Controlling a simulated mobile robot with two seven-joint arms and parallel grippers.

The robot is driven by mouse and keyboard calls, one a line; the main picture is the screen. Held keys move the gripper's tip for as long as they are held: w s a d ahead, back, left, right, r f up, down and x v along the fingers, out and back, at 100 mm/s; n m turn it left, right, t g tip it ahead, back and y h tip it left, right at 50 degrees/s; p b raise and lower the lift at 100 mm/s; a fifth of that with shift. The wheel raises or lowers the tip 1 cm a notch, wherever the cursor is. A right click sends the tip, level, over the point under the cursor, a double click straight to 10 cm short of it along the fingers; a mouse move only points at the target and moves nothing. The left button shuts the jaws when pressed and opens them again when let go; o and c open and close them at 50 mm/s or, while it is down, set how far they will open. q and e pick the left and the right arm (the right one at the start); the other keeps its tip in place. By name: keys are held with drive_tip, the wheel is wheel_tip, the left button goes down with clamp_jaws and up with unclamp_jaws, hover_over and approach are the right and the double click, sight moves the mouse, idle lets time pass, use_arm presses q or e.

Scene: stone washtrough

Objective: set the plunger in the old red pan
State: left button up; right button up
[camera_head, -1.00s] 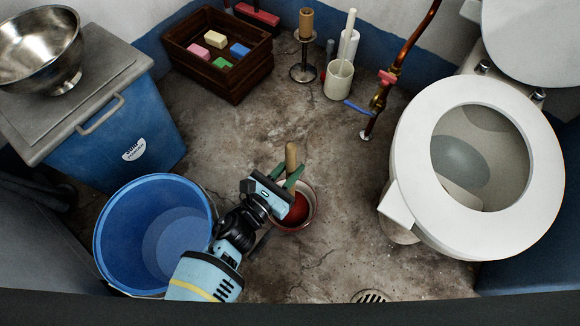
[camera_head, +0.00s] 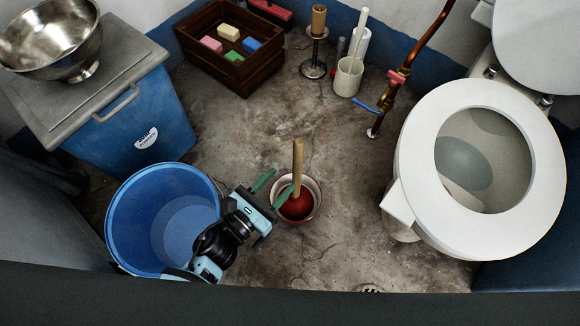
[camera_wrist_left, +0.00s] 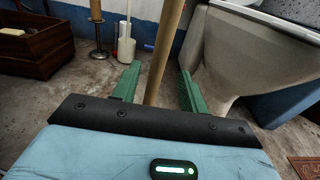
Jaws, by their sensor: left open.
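The plunger (camera_head: 298,160) has a pale wooden handle and a red cup. It stands nearly upright with its cup inside the small red pan (camera_head: 318,188), which has a pale rim and sits on the floor. My left gripper (camera_head: 273,188) is open, at the pan's left side, with its green fingers pointing toward the handle. In the left wrist view the handle (camera_wrist_left: 164,55) rises between the spread fingers, with gaps on both sides. The pan and cup are hidden there. My right gripper is not in view.
A blue bucket (camera_head: 117,215) stands left of the pan, close to my left arm. The white toilet (camera_head: 415,190) stands at the right. A wooden crate (camera_head: 235,75) with coloured blocks and a white brush holder (camera_head: 348,78) stand at the back. Floor behind the pan is clear.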

use_arm(q)
drive_tip(key=v, duration=0.4)
drive_tip(key=shift+s+a+p, duration=0.2)
drive_tip(key=shift+s+p, duration=0.05)
drive_tip(key=shift+p, duration=0.05)
idle(1.0)
